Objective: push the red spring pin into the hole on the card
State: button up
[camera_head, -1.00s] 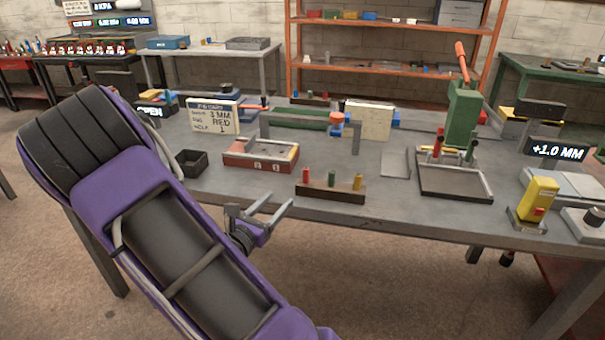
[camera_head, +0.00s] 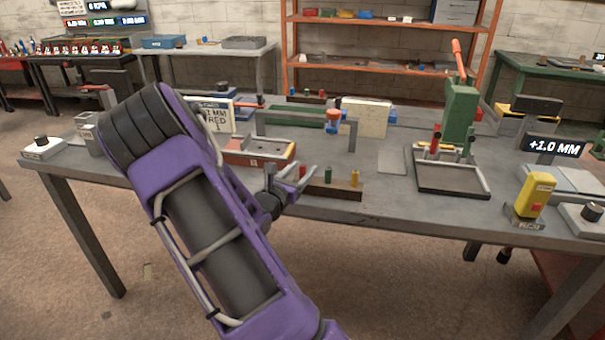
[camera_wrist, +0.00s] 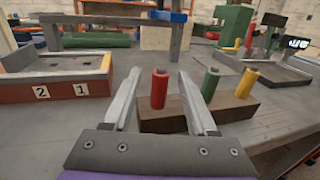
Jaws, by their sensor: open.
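The red spring pin (camera_wrist: 159,88) stands upright in a dark wooden block (camera_wrist: 230,105), at the left end of a row with a green pin (camera_wrist: 210,83) and a yellow pin (camera_wrist: 247,82). My gripper (camera_wrist: 154,85) is open, with one finger on each side of the red pin in the wrist view. I cannot tell whether a finger touches it. In the head view my gripper (camera_head: 288,178) is at the block's left end and partly hides the red pin. The card (camera_head: 217,116) reads "1 MM RED" with a 1 below; my arm covers its left part.
A red tray (camera_wrist: 75,86) with slots marked 2 and 1 lies left of the block. A grey frame (camera_head: 305,118) stands behind. A green press (camera_head: 460,115) on a dark base stands to the right.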

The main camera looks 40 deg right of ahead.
jog(key=shift+w+d, duration=0.15)
jog(key=shift+d, duration=0.1)
grip_shut()
jog(key=shift+r, duration=0.15)
